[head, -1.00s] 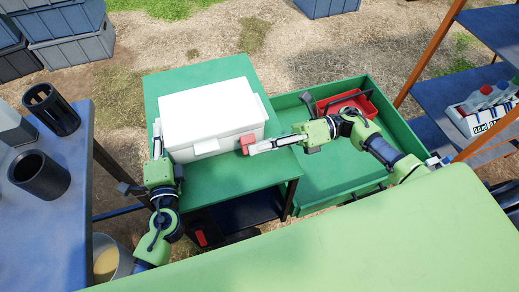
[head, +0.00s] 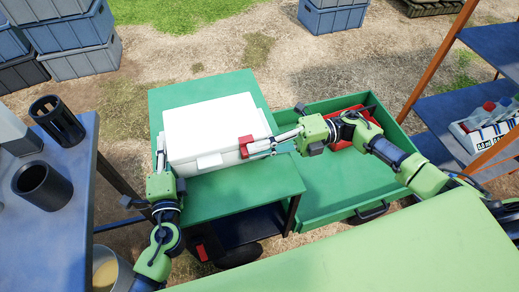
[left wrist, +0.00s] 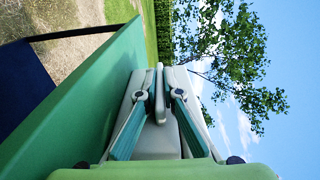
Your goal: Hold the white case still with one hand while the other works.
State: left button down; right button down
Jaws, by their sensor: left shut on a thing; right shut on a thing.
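The white case (head: 212,125) sits closed on the green table (head: 255,181), with a pale latch (head: 209,160) on its front. My left gripper (head: 160,143) is at the case's left end, shut on its side. In the left wrist view, my left gripper (left wrist: 160,85) has its fingers together at a pale part of the case (left wrist: 152,142); the exact contact is hard to see. My right gripper (head: 262,148) is at the right part of the case's front, shut on a small red piece (head: 246,147). The red piece overlaps the case's front; whether it is attached there I cannot tell.
A green tray (head: 330,202) with a red bin (head: 346,138) stands right of the table, under my right arm. A blue table (head: 75,200) with black cylindrical holders (head: 42,186) is at left. Blue shelves (head: 455,110) with a bottle rack (head: 485,130) stand at right.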

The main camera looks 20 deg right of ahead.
jog(key=shift+w, duration=0.1)
dwell(0.3)
jog(key=c, duration=2.2)
grip_release()
jog(key=d, duration=1.2)
pick_arm(q)
jog(key=c, duration=2.1)
grip_release()
jog(key=shift+c, duration=0.2)
